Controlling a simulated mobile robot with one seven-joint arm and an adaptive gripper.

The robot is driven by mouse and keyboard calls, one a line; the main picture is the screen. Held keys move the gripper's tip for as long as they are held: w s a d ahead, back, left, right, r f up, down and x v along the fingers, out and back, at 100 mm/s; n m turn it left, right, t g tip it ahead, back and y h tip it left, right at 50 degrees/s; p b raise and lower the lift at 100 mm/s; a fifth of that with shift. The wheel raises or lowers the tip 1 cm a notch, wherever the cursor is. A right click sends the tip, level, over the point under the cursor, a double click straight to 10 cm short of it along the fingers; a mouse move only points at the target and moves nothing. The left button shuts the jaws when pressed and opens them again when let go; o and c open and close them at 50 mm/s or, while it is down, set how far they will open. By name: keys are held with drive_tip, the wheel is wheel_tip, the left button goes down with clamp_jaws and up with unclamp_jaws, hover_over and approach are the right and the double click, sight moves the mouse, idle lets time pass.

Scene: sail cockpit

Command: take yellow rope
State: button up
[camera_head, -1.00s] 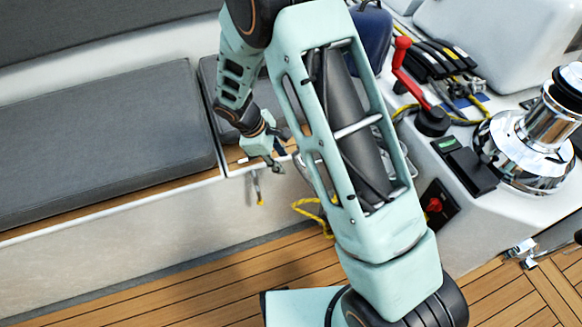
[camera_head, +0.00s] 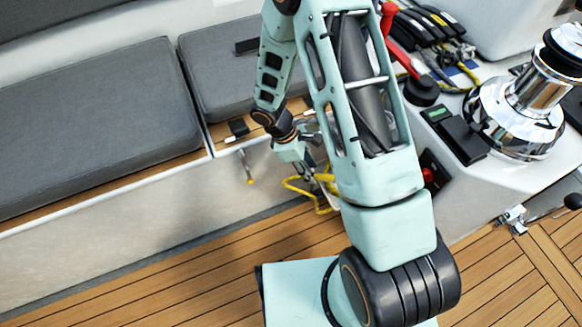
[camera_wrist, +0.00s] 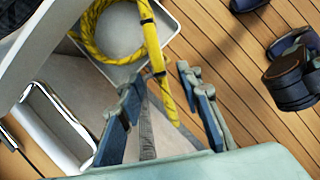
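The yellow rope (camera_wrist: 112,45) lies coiled in a pale open bin (camera_wrist: 181,21) in the wrist view. One stretch of it runs over the rim and down between my fingers' line, with a black band around it. In the head view the yellow rope (camera_head: 300,188) hangs low beside the white seat base, partly hidden by my arm. My gripper (camera_wrist: 160,82) is open, its fingers apart on either side of the hanging stretch. I cannot tell whether they touch it. In the head view my gripper (camera_head: 314,172) is at the rope, partly hidden by my arm.
Grey cushions (camera_head: 95,115) cover the bench at left. A chrome winch (camera_head: 515,115) and a red-handled lever (camera_head: 395,45) stand on the white console at right. A small lever (camera_head: 247,168) sticks out from the seat base.

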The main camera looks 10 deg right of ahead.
sight(320, 175)
drive_tip(key=d+f, duration=0.2)
drive_tip(key=shift+s+d+b, duration=0.3)
drive_tip(key=shift+d+b, duration=0.1)
drive_tip(key=shift+d+f, duration=0.2)
drive_tip(key=shift+f, duration=0.2)
drive_tip(key=shift+c, duration=0.7)
clamp_jaws()
drive_tip(key=shift+r, duration=0.15)
drive_tip(key=shift+r+p, duration=1.05)
drive_tip(key=shift+r, duration=0.35)
